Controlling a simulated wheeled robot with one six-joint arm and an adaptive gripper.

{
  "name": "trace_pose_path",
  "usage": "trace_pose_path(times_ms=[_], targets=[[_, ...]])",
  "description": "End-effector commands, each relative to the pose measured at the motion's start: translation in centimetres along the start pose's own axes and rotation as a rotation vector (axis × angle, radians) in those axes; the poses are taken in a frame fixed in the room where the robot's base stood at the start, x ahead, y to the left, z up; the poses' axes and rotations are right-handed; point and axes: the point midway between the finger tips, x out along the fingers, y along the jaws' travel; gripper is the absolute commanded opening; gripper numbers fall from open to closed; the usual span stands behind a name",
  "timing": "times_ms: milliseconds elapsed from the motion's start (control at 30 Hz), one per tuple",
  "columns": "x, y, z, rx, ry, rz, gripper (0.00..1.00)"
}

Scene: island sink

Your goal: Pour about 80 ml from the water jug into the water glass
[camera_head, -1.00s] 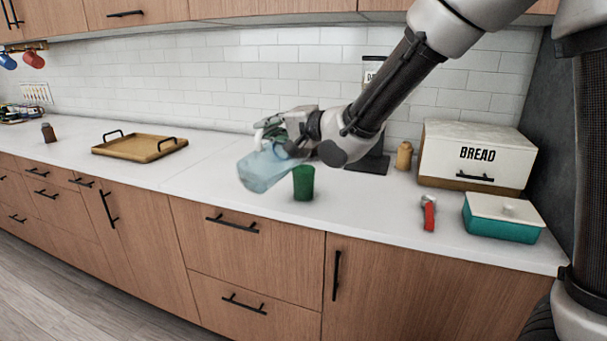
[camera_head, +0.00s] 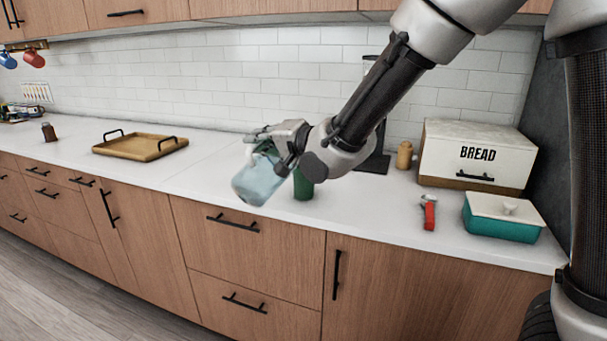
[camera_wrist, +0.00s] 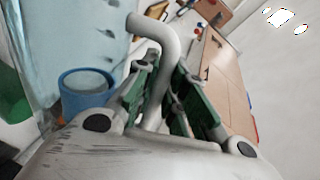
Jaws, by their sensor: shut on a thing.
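The water jug (camera_head: 258,182) is pale blue and see-through, held above the counter and tilted, its base toward the lower left. My gripper (camera_head: 280,145) is shut on the jug's handle. In the wrist view the jug (camera_wrist: 75,35) fills the upper left and its grey curved handle (camera_wrist: 160,45) runs between the green finger pads (camera_wrist: 165,100). A green cup (camera_head: 303,188), perhaps the water glass, stands on the counter just right of the jug, its top hidden by my wrist. I see no stream of water. A blue-rimmed round thing (camera_wrist: 85,85) lies below the jug; I cannot tell what it is.
A red-handled tool (camera_head: 429,212), a teal dish with white lid (camera_head: 502,217), a small brown jar (camera_head: 404,155) and a bread box (camera_head: 476,152) are at the right. A wooden tray (camera_head: 140,148) lies at the left. The counter between tray and jug is clear.

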Motion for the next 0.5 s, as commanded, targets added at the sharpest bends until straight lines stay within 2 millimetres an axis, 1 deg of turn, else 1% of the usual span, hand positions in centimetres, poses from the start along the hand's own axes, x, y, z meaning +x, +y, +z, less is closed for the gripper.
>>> trace_pose_path(times_ms=[33, 67, 333, 500], targets=[[0.2, 0.5, 0.8, -0.046, 0.009, -0.001, 0.00], [0.2, 0.7, 0.9, -0.068, 0.015, -0.002, 0.00], [0.3, 1.6, 1.8, -0.150, 0.033, -0.002, 0.00], [0.3, 1.7, 1.8, -0.158, 0.037, -0.002, 0.00]])
